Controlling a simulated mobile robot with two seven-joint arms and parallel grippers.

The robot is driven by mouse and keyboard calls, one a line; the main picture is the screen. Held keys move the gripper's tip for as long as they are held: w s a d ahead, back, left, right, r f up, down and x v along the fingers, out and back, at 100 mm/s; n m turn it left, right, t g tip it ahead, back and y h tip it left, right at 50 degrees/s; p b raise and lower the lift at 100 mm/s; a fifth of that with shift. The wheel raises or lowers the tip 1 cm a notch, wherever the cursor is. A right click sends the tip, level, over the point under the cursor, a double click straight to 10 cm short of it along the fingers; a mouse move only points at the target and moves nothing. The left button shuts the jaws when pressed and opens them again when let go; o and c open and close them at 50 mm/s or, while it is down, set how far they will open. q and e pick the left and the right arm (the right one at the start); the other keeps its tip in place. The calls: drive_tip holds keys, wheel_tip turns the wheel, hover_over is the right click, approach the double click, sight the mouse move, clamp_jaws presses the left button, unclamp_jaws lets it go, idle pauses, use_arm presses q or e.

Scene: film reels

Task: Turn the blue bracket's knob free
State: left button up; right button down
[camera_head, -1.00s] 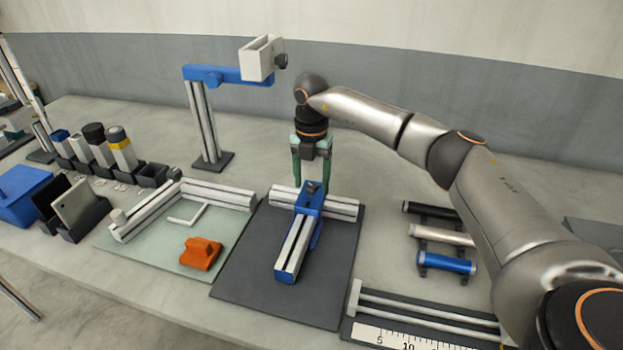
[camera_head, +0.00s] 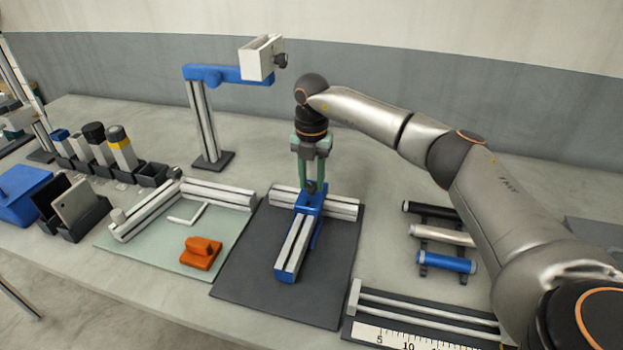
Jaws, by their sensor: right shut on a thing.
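The blue bracket (camera_head: 311,202) sits where two aluminium profiles meet in a T on the dark mat (camera_head: 250,290). Its small dark knob (camera_head: 310,187) stands on top of it. My right gripper (camera_head: 311,186) points straight down over the bracket, its green fingers closed on the knob from both sides. The fingers partly hide the knob, and I cannot tell whether it has come loose. My left gripper is not in view.
A pale green mat (camera_head: 150,250) with profiles, a hex key and an orange block (camera_head: 201,252) lies left. A stand (camera_head: 204,125) with a blue arm rises behind. Several coloured cylinders (camera_head: 446,262) and a ruler rail (camera_head: 420,315) lie right. The dark mat's front is bare.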

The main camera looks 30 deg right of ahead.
drive_tip(key=shift+n, duration=0.3)
drive_tip(key=shift+r+n+p, duration=0.1)
drive_tip(key=shift+n+p, duration=0.45)
drive_tip(key=shift+n, duration=0.25)
drive_tip(key=n, duration=0.2)
drive_tip(key=shift+n+p, duration=0.3)
drive_tip(key=shift+p, duration=0.1)
drive_tip(key=n, duration=0.2)
drive_tip(key=shift+n+p, duration=0.3)
drive_tip(key=shift+n, duration=0.1)
drive_tip(key=n, duration=0.3)
drive_tip(key=shift+n, duration=0.3)
drive_tip(key=n, duration=0.3)
drive_tip(key=shift+n+p, duration=0.3)
drive_tip(key=n, duration=0.3)
drive_tip(key=shift+n, duration=0.3)
drive_tip(key=n, duration=0.6)
drive_tip(key=shift+n, duration=0.6)
